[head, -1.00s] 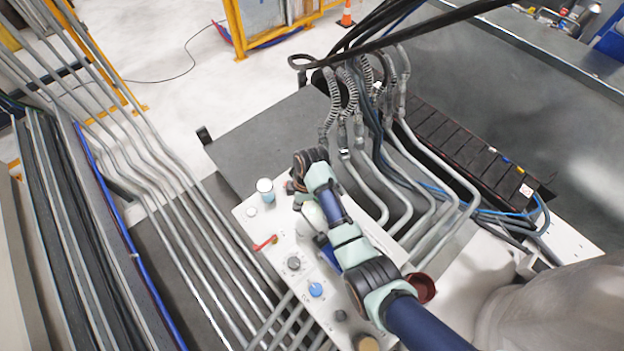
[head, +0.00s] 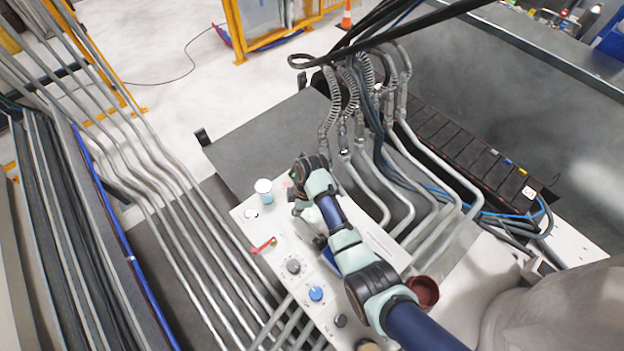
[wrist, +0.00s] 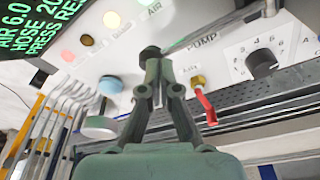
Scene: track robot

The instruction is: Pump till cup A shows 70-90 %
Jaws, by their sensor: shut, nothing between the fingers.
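My gripper (wrist: 153,62) is shut and empty in the wrist view. Its fingertips are at a black round knob (wrist: 150,52) at the end of a grey bar beside the word PUMP; I cannot tell if they touch it. In the head view my gripper is at the panel's far end, its fingertips hidden by the arm. The wrist view shows a blue round piece (wrist: 110,86) on the panel. I cannot read which is cup A or its percentage.
The white panel (head: 280,290) carries a red lever (head: 264,245), a grey dial (head: 293,266) and a blue knob (head: 316,293). A dark red cup (head: 424,292) stands right of my arm. A green-text display (wrist: 40,25) is partly in view. Pipes flank the panel.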

